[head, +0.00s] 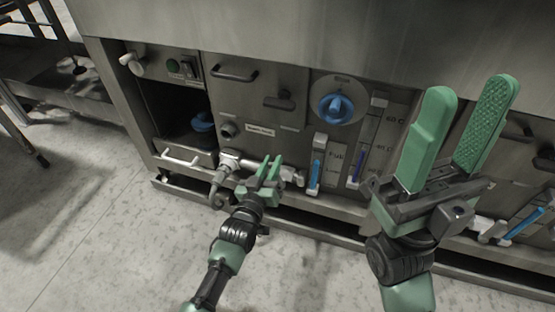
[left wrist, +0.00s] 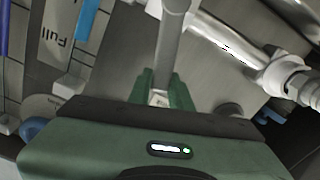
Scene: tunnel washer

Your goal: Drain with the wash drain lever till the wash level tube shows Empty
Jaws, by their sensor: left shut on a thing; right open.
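My left gripper (head: 269,168) is at the front of the washer, low down beside the drain pipe (head: 238,160). In the left wrist view its green fingers (left wrist: 162,90) are shut on a grey bar, the wash drain lever (left wrist: 172,45). The wash level tube (head: 317,171) stands just right of the left gripper, with a blue column in it. The label beside it (head: 337,156) reads Full near its top; the lower words are too small to read surely. The tube also shows in the left wrist view (left wrist: 88,18). My right gripper (head: 463,135) is open and empty, close to the camera.
A blue knob on a round dial (head: 336,107) sits above the tube. A second tube with a scale (head: 358,167) is to its right. An open bay (head: 177,108) is at the left. The floor in front is clear.

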